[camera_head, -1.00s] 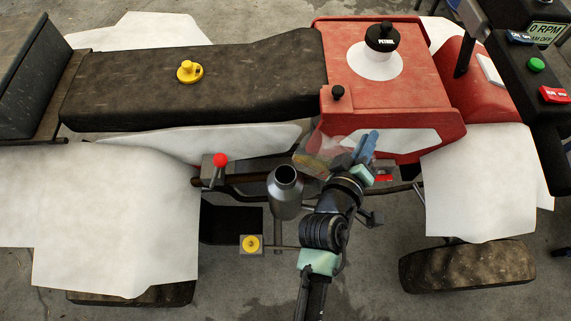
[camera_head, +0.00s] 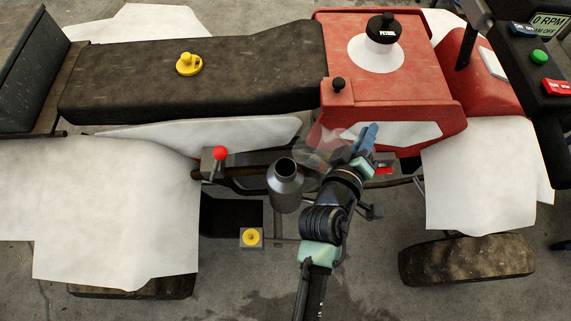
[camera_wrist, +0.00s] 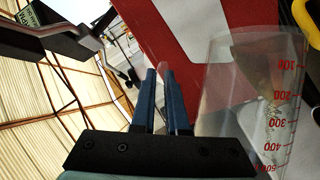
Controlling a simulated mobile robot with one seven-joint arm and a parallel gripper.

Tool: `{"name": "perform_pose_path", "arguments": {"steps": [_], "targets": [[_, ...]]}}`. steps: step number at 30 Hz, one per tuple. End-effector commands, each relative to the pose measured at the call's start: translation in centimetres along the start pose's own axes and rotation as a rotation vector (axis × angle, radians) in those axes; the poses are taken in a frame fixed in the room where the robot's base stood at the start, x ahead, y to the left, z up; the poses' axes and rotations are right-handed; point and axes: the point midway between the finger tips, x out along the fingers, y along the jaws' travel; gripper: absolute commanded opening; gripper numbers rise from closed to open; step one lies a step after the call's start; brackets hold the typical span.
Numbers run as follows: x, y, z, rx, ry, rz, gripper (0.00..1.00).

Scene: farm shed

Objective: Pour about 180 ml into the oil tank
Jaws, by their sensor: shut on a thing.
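My gripper (camera_head: 369,134) has blue fingers, also in the wrist view (camera_wrist: 168,75), and is shut on a clear measuring jug (camera_head: 322,147). The jug has red marks from 100 to 500 in the wrist view (camera_wrist: 222,110). In the head view it is faint against the red bodywork, above and right of the grey canister. Its tilt and liquid level are hard to tell. The grey metal canister (camera_head: 286,190) has an open round neck and looks like the oil tank. The jug is apart from that neck. No stream is visible.
A red-knobbed lever (camera_head: 219,154) stands left of the canister. A yellow cap (camera_head: 189,64) lies on the dark seat (camera_head: 255,70). A black petrol cap (camera_head: 383,28) sits on the red hood (camera_head: 430,90). A yellow round part (camera_head: 251,238) is below left.

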Motion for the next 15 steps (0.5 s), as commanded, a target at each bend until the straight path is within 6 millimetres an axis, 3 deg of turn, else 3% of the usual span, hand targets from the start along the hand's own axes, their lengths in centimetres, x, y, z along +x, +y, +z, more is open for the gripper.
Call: {"name": "perform_pose_path", "arguments": {"steps": [15], "targets": [[0.19, 0.1, 0.35, 0.061, 0.006, -0.022, 0.0]]}}
